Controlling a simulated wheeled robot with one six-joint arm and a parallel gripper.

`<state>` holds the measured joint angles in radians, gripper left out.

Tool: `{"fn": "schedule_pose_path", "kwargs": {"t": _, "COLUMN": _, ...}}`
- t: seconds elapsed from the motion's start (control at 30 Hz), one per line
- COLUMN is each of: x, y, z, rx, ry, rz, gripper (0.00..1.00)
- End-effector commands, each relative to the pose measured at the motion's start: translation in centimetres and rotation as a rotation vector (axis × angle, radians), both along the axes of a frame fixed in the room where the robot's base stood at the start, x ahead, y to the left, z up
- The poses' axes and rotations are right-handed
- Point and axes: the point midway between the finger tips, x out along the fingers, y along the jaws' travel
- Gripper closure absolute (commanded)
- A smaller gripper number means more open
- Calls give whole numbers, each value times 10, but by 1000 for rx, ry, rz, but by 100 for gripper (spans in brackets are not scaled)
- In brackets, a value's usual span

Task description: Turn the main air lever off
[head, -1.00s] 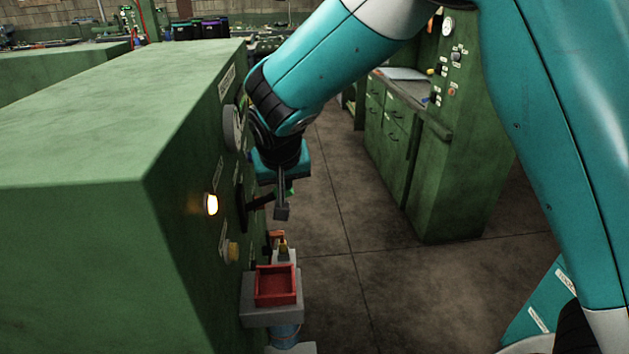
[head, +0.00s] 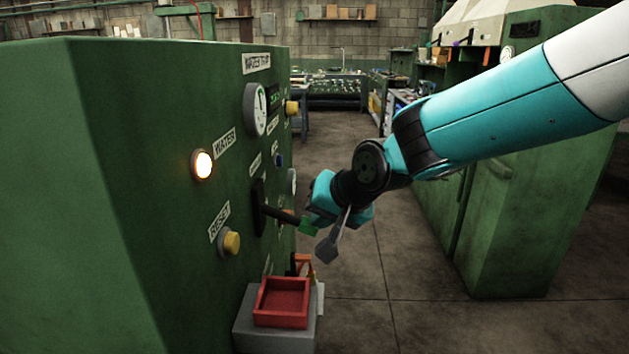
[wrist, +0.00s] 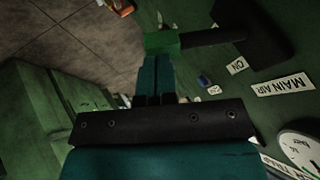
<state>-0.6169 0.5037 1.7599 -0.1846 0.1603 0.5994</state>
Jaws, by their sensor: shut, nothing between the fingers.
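The main air lever (head: 283,215) sticks out from the side panel of the green cabinet on a black plate (head: 258,207). In the wrist view its dark shaft (wrist: 212,37) ends in a green grip (wrist: 162,43), near the "MAIN AIR" (wrist: 284,85) and "ON" (wrist: 237,65) labels. My gripper (head: 312,222) is at the lever's outer end in the head view. Its fingers (wrist: 156,62) are together and empty in the wrist view, with their tips at the green grip. I cannot tell whether they touch it. The fingers are mostly hidden in the head view.
The panel carries a lit lamp (head: 202,165), a yellow reset button (head: 231,242) and a gauge (head: 255,109). A red tray (head: 281,303) on a grey block stands below the lever. Another green cabinet (head: 525,200) is at the right. Open floor (head: 365,290) lies between.

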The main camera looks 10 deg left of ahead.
Motion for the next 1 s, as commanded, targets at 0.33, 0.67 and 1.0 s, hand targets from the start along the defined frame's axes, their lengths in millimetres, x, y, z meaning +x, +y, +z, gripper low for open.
{"fn": "schedule_pose_path", "kwargs": {"t": 0.33, "x": -1, "y": 2, "z": 9, "rx": -1, "ry": -1, "rz": 3, "gripper": 100}}
{"fn": "schedule_pose_path", "kwargs": {"t": 0.67, "x": -1, "y": 2, "z": 18, "rx": -1, "ry": -1, "rz": 3, "gripper": 100}}
{"fn": "schedule_pose_path", "kwargs": {"t": 1.0, "x": -3, "y": -2, "z": 23, "rx": 0, "ry": -3, "rz": 5, "gripper": 100}}
